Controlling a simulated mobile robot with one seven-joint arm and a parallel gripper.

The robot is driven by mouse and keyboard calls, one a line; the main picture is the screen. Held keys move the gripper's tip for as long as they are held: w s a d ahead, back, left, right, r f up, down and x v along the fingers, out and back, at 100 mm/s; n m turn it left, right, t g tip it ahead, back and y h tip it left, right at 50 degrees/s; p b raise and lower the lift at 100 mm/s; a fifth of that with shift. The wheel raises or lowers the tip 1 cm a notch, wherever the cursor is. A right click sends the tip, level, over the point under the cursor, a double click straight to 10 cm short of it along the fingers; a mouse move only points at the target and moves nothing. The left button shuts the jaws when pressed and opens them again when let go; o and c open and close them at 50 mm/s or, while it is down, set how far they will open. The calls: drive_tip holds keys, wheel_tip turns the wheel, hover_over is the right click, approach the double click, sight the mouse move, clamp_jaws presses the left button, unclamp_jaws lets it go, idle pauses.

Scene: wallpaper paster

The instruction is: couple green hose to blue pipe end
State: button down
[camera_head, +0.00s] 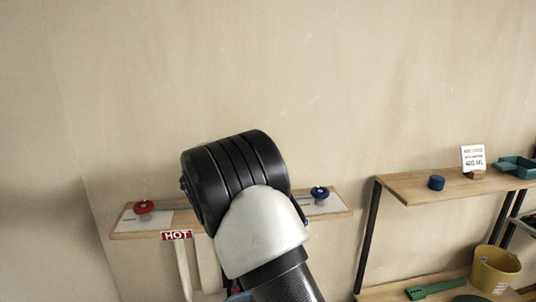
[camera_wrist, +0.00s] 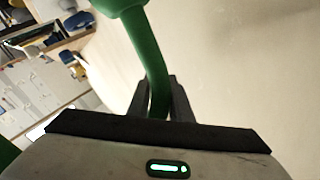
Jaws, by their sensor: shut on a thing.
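The green hose (camera_wrist: 150,50) runs between the fingers of my gripper (camera_wrist: 159,98) in the wrist view, and the gripper is shut on it. A wider green part (camera_wrist: 118,5) of it shows at the top edge. In the head view my arm hides the gripper and the hose. A blue knob (camera_head: 319,192) stands on the right of the wall shelf, and a red knob (camera_head: 144,207) on its left, above a HOT sign (camera_head: 176,235). I cannot make out the blue pipe end; my arm covers the middle of that shelf.
The wall above is bare.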

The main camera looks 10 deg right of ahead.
drive_tip(key=c, duration=1.5)
unclamp_jaws()
drive_tip(key=shift+f, duration=0.2)
drive_tip(key=v, duration=1.7)
drive_tip(key=shift+s+a+b, duration=0.1)
drive_tip(key=shift+s+b, duration=0.1)
drive_tip(key=shift+b, duration=0.15)
